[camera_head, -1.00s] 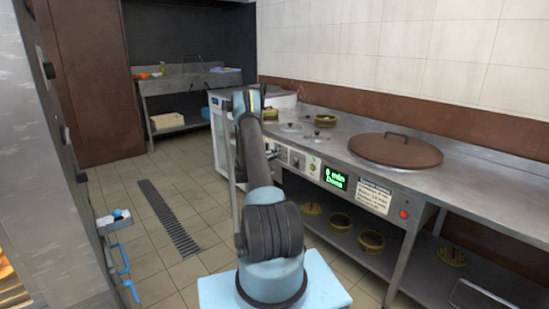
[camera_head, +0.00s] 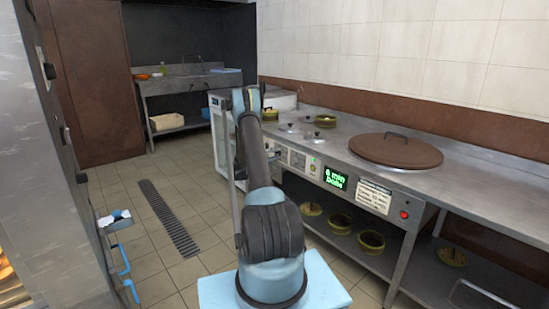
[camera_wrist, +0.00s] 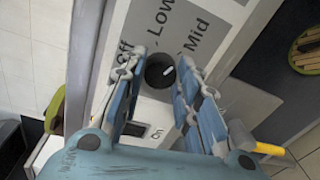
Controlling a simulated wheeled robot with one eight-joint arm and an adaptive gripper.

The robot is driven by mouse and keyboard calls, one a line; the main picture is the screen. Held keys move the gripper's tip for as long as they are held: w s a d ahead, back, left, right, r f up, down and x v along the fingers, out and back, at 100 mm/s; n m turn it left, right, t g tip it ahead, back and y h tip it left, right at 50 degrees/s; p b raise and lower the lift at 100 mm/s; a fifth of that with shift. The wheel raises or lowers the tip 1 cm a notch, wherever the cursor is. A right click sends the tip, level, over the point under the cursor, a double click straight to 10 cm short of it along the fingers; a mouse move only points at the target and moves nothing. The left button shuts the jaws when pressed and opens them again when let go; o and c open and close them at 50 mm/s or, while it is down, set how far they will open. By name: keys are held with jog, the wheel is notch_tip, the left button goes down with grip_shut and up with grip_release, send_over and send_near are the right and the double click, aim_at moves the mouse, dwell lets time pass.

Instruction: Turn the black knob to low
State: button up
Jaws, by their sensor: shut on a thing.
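The black knob (camera_wrist: 157,76) sits on a grey and white panel in the wrist view, with "Off", "Low" and "Mid" printed around it. A short white mark on its face slants up and right, roughly toward "Mid". My gripper (camera_wrist: 162,60) has its blue fingers on both sides of the knob and is shut on it. In the head view, my arm reaches to the counter's front panel (camera_head: 298,160), and the knob and fingertips are too small or hidden to make out.
The steel counter (camera_head: 340,150) runs along the right, with a brown round lid (camera_head: 396,150) on top. A green display (camera_head: 336,179) and a red button (camera_head: 404,214) are on its front. Yellowish round items stand on the shelf below.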

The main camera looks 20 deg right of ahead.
jog(key=n, duration=0.5)
jog(key=shift+w+a+f, duration=0.1)
jog(key=shift+w+a, duration=0.05)
jog(key=shift+a, duration=0.05)
jog(key=n, duration=0.4)
jog(key=shift+n+g, duration=0.3)
jog(key=shift+g, duration=0.1)
jog(key=o, duration=0.9)
jog(key=shift+w, duration=0.1)
jog(key=shift+o, duration=0.8)
jog(key=f+v, duration=0.1)
jog(key=v, duration=1.1)
jog(key=shift+r+h, duration=0.2)
jog(key=shift+h, duration=0.1)
